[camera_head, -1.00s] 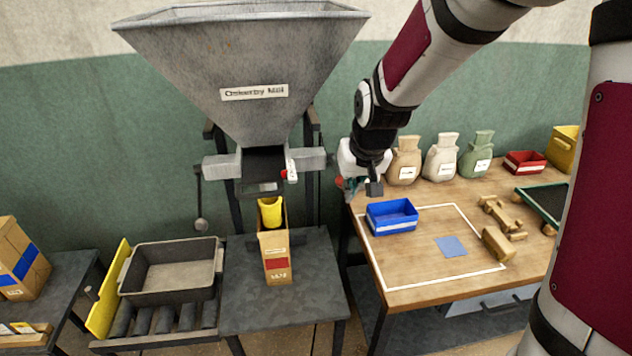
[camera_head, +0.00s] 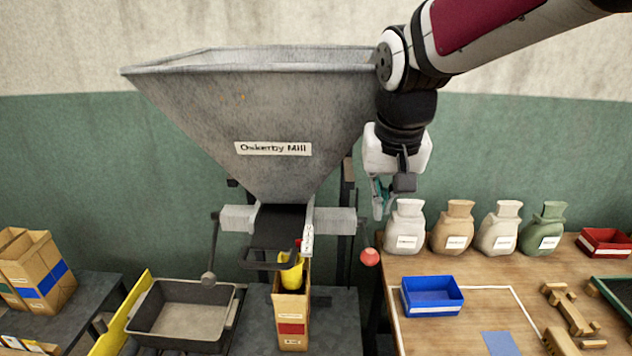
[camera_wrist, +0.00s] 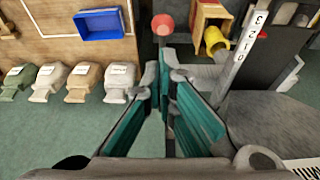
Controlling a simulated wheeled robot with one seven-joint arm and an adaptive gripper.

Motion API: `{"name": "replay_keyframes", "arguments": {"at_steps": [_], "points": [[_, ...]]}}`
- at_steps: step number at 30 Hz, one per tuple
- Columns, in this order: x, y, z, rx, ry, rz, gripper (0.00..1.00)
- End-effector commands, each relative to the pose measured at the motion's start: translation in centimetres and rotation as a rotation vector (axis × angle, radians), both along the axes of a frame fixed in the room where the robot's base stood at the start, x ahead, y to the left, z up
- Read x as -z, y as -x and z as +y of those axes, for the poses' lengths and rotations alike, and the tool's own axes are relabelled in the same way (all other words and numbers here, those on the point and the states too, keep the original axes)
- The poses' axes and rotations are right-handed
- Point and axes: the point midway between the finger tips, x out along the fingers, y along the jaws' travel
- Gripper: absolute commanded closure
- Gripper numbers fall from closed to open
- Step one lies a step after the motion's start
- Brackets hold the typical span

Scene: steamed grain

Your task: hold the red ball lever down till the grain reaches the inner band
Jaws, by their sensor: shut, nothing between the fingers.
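The red ball (camera_head: 369,257) of the lever hangs at the right of the grey mill hopper (camera_head: 290,120), beside the bench's left edge. My gripper (camera_head: 381,212) is shut and empty, above the ball and apart from it in the head view. In the wrist view the red ball (camera_wrist: 163,25) lies just beyond my fingertips (camera_wrist: 161,68). A yellow spout (camera_head: 290,270) sits over the open top of a cardboard box (camera_head: 290,318) below the hopper. A white scale with digits (camera_wrist: 243,47) stands near the spout. The grain and the inner band cannot be made out.
A blue bin (camera_head: 432,297) and several sacks (camera_head: 460,228) stand on the wooden bench to the right. A dark tray (camera_head: 180,315) sits left of the box. A second weighted lever (camera_head: 209,278) hangs at the hopper's left.

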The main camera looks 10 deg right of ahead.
Motion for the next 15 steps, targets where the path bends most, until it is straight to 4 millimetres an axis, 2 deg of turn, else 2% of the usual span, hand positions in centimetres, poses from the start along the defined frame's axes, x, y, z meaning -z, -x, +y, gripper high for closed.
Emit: {"name": "replay_keyframes", "arguments": {"at_steps": [5,15], "points": [[1.7,-0.4,-0.1,0.0,0.0,0.005,1.0],[7.3,-2.0,-0.4,-0.001,0.0,0.005,1.0]]}}
